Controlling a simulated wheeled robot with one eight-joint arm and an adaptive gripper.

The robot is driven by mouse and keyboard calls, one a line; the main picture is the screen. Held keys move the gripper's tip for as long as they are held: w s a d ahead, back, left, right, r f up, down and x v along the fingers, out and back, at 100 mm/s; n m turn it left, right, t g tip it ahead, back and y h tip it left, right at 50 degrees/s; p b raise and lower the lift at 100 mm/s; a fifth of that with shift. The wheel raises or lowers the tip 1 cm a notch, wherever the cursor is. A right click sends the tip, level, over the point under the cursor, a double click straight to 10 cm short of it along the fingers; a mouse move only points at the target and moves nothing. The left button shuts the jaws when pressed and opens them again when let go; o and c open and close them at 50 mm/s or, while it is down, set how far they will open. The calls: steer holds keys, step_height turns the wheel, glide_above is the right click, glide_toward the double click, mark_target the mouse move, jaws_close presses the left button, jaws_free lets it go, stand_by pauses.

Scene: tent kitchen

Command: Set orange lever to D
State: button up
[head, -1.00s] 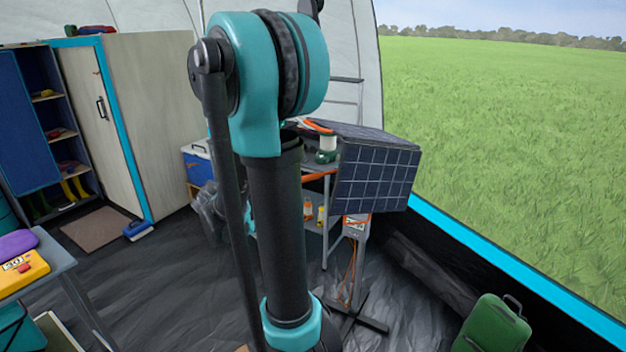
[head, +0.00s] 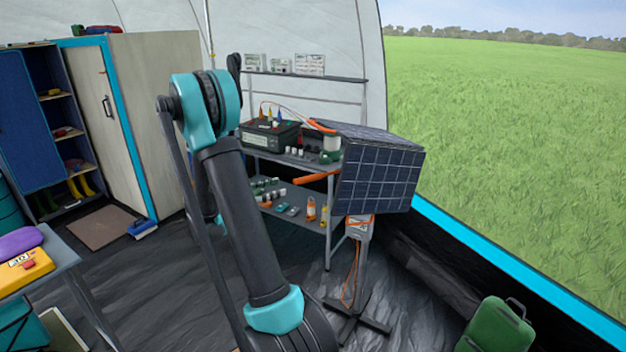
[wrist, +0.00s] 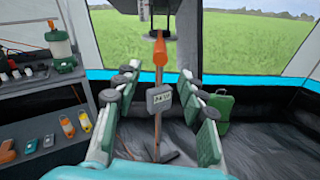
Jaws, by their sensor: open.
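The orange lever (head: 317,178) sticks out to the left from the solar panel's stand in the head view. In the wrist view the lever (wrist: 160,51) points towards me, at the top of a thin post. A small grey box (wrist: 159,97) with a label is on the post below it; the lettering is too small to read, and I cannot make out a D. My gripper (wrist: 157,76) is open and empty, its fingers to either side of the post, with the lever beyond and slightly above the fingertips.
A tilted solar panel (head: 378,168) stands on the post beside a grey shelf unit (head: 325,222) with small items and a lantern (wrist: 61,48). Orange cables hang by the post. A green can (head: 495,326) stands right. The dark floor between is mostly clear.

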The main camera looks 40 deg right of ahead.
mark_target(313, 178)
steer(key=d, duration=0.5)
steer(key=s+d, duration=0.1)
steer(key=d, duration=0.3)
steer(key=s+d, duration=0.1)
steer(key=d, duration=0.4)
steer(key=shift+d, duration=0.3)
jaws_close()
